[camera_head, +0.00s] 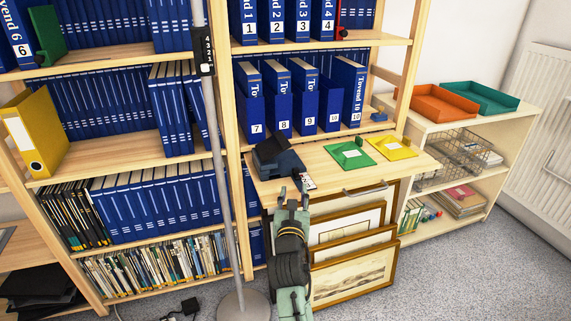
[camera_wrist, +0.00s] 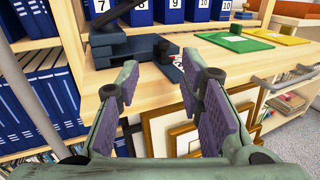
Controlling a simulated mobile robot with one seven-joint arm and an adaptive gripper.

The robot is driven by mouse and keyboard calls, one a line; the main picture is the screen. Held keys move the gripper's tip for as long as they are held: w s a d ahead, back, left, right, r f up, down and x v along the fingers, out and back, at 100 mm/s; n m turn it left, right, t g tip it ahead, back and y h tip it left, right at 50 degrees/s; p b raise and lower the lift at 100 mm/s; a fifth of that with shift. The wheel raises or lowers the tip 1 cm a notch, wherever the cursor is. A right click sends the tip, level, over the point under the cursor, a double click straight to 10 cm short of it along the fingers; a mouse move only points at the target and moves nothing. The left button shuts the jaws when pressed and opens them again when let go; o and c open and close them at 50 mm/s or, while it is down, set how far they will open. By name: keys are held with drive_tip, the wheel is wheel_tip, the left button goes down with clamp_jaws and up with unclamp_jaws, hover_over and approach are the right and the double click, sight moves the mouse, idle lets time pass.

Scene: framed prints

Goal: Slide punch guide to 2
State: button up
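The dark blue hole punch (camera_head: 277,158) sits at the left end of the pull-out wooden shelf. A small white strip with dark marks (camera_head: 308,181) sticks out at its front right, apparently the guide; its setting is too small to read. In the wrist view the punch (camera_wrist: 150,46) lies beyond my fingers, and the guide area is partly hidden by my right finger. My gripper (camera_head: 293,196) is just in front of the shelf's front edge, near the punch. In the wrist view my gripper (camera_wrist: 157,88) is open, with nothing between its fingers.
A green tray (camera_head: 349,155) and a yellow tray (camera_head: 394,147) lie right of the punch. A metal handle (camera_head: 365,190) is on the shelf front. Framed prints (camera_head: 355,275) lean below. A grey pole (camera_head: 215,125) stands left. Blue binders (camera_head: 303,95) stand behind.

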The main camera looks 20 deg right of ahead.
sight(297, 172)
drive_tip(key=shift+w+d, duration=0.15)
drive_tip(key=shift+d, duration=0.15)
drive_tip(key=shift+w+d+p, duration=0.1)
drive_tip(key=shift+w+p, duration=0.25)
drive_tip(key=shift+p, duration=0.1)
drive_tip(key=p+x, duration=0.3)
drive_tip(key=x, duration=0.6)
drive_tip(key=shift+w+d+f, duration=0.1)
drive_tip(key=shift+w+d, duration=0.1)
clamp_jaws()
